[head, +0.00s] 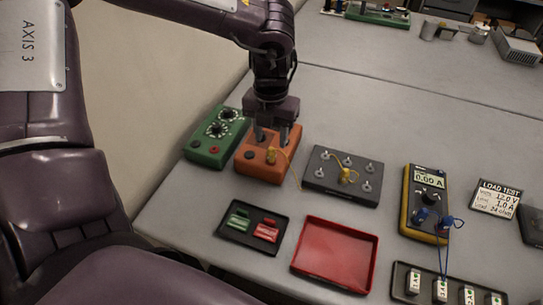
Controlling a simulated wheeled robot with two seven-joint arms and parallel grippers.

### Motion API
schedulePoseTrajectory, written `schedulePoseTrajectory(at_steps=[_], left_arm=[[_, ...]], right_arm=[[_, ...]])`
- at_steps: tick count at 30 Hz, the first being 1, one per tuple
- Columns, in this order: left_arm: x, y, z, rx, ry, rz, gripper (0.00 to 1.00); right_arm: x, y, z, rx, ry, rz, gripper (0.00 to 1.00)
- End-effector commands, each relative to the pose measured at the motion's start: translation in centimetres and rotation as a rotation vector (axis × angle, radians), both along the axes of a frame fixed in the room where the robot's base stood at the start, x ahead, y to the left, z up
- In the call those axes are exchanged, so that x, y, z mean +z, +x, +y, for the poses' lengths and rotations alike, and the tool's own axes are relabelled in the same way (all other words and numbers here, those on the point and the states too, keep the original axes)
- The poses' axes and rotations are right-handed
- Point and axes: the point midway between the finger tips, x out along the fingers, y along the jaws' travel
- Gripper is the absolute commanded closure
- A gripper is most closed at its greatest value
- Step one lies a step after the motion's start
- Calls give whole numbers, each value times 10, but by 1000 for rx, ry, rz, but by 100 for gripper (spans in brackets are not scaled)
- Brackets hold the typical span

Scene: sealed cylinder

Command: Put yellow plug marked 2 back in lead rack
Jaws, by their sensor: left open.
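My left gripper (274,138) points down over the orange box (253,164), fingers apart, with nothing seen between them. A yellow plug (271,156) stands on the orange box, just in front of the fingers. Its yellow lead runs right toward a dark grey block with several metal posts (318,179). Another yellow piece (346,176) is at the middle of that block. Any number on the yellow pieces is too small to read. I cannot tell for certain which thing is the lead rack. My right gripper is not in view.
A green box with dials (207,152) stands left of the orange box. In front are a black tray (233,247) with green and red pieces and an empty red tray (335,276). A yellow meter (411,210) and a tray of white labelled blocks (398,281) are at right.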

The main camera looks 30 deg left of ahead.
Motion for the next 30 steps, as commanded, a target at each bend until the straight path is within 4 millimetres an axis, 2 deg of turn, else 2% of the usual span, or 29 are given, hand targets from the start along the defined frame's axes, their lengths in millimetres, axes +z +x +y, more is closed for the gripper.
schedulePoseTrajectory(at_steps=[1, 4, 6, 12, 30], left_arm=[[-12, 0, 0, 1, -1, 2, 56], [-27, 0, 0, 1, -1, 2, 56], [-40, 0, 0, 0, -1, -2, 56], [-59, 1, 0, -1, 0, -2, 56], [-60, 0, 0, -1, -1, -1, 56]], right_arm=[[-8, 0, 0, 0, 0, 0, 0], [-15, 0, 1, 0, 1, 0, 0], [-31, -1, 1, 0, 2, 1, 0], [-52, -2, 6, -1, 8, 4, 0], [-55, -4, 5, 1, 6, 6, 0]])
